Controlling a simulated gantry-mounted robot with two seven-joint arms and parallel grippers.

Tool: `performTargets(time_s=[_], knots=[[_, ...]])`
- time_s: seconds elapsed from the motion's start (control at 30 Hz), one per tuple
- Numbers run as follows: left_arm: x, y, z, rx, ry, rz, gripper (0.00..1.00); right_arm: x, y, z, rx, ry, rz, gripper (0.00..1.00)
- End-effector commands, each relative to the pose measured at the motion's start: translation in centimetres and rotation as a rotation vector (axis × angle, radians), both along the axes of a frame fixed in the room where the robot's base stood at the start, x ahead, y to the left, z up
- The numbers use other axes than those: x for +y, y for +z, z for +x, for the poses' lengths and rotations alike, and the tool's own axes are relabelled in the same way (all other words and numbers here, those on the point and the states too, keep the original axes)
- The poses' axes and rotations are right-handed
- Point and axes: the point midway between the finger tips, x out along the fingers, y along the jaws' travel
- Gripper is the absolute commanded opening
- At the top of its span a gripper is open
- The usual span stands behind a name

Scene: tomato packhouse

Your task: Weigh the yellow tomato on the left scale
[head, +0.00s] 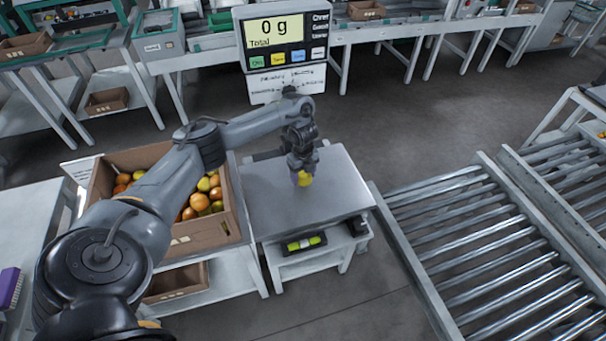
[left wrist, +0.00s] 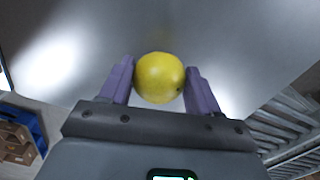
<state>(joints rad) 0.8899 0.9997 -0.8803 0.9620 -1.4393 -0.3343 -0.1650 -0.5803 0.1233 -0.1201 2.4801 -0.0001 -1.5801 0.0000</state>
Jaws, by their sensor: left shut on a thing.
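The yellow tomato (head: 304,179) is between the fingers of my left gripper (head: 302,176), above the metal plate of the scale (head: 335,199). In the left wrist view the tomato (left wrist: 159,78) sits between the two purple fingers of the left gripper (left wrist: 160,85), which is shut on it. The scale plate (left wrist: 215,40) fills the background there. I cannot tell whether the tomato touches the plate. The scale display (head: 276,32) behind the plate reads 0 g. My right gripper is not in view.
A cardboard box (head: 196,237) of red, orange and yellow-green tomatoes stands left of the scale, below my left arm. A roller conveyor (head: 480,240) lies to the right. Green produce in a tray (head: 304,243) sits on a shelf under the plate. The plate around the gripper is clear.

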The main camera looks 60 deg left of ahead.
Motion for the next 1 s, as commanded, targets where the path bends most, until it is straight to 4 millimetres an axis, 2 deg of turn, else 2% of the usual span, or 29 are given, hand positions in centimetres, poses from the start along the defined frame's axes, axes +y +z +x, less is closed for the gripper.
performTargets(time_s=[0.63, 0.67, 0.83, 1.0], knots=[[-0.01, -1.01, 0.0, 0.0, 0.0, 0.0, 0.47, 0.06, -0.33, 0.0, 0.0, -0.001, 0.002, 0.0], [-0.01, -0.98, 0.0, 0.0, 0.0, 0.0, 0.65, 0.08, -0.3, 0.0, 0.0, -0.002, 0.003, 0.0], [-0.01, -0.97, 0.0, 0.0, 0.0, 0.0, 0.91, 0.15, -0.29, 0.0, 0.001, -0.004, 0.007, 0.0], [0.0, -0.96, 0.0, 0.0, 0.0, 0.0, 0.92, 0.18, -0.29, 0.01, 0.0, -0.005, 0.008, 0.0]])
